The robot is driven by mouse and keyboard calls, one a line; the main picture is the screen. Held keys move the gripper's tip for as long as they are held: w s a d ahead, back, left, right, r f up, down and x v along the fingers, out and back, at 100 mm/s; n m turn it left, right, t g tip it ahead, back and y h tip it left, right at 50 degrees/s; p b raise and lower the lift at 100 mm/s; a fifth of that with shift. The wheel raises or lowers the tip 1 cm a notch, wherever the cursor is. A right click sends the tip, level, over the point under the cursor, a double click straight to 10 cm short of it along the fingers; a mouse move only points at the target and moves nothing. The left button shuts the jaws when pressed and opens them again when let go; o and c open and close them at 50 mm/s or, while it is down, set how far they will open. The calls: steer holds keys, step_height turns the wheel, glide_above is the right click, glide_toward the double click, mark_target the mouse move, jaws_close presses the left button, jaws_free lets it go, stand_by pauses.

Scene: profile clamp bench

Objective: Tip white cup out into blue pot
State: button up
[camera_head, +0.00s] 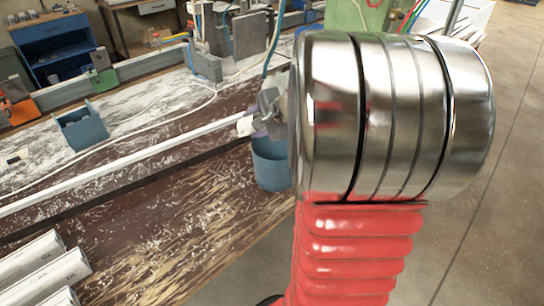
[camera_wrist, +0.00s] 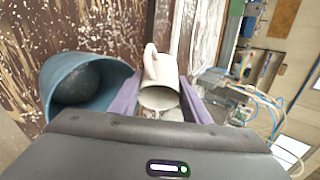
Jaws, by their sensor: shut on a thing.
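The white cup (camera_wrist: 160,72) is between the two purple-grey fingers of my gripper (camera_wrist: 159,92) in the wrist view, which are shut on it. Its handle is at the upper left and its open mouth faces the lower edge of that picture. What is inside the cup cannot be made out. The blue pot (camera_wrist: 104,67) is left of the cup, apart from it, with a dark rounded interior.
A long white profile (camera_head: 130,156) runs along the bench up to near the cup. More white profiles (camera_head: 42,266) lie at the lower left. A blue-grey bin (camera_head: 80,128) stands on the left. Cables and hoses (camera_wrist: 262,110) are right of my gripper.

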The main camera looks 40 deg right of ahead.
steer(key=shift+w+r+g+h+b, duration=0.15)
steer(key=shift+r+g+h+b, duration=0.25)
steer(key=shift+g, duration=0.3)
steer(key=shift+w+a+f+n+g+b, duration=0.2)
steer(key=shift+w+n+g+b, duration=0.15)
steer(key=shift+g, duration=0.55)
